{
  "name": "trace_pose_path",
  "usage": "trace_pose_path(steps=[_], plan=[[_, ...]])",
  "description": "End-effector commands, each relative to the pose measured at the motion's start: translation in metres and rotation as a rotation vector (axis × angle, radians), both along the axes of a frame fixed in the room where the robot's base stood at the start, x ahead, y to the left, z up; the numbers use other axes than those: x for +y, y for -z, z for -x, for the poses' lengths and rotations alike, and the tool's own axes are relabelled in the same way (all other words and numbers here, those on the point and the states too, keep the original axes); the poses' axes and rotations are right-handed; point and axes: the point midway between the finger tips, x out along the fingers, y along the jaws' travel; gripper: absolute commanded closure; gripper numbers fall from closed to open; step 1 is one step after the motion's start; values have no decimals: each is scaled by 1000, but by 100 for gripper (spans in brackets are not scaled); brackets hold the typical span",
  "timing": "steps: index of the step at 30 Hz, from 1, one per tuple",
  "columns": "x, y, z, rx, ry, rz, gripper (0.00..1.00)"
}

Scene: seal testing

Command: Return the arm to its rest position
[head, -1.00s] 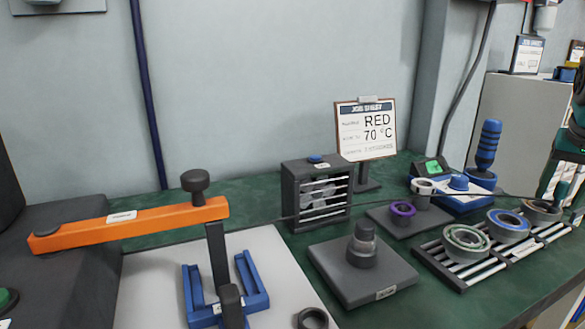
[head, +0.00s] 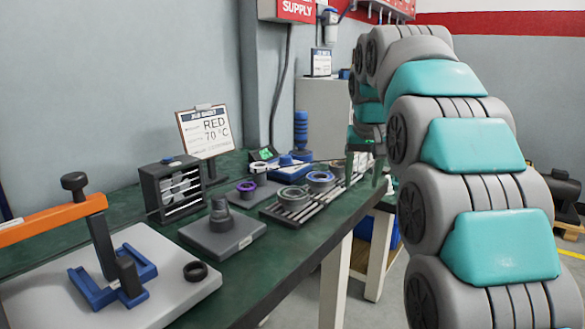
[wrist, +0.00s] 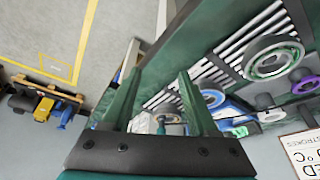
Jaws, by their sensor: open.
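My arm (head: 480,150) fills the right side of the head view, arching up and over with its end hanging down. My gripper (head: 364,172) hangs at the right edge of the green bench, near the far end of the bearing rack. In the wrist view its two green fingers (wrist: 157,78) stand apart with nothing held between them. The gripper is open and empty. Whether it touches the rack or bench is not clear from here.
A job sheet (head: 205,133) reads RED, 70 °C. Open floor shows right of the bench.

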Motion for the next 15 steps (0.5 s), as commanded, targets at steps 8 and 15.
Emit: trace_pose_path(steps=[8, 15], plan=[[-1, 14, 28, 42, -7, 1, 40], [-2, 39, 69, 105, -17, 0, 40]])
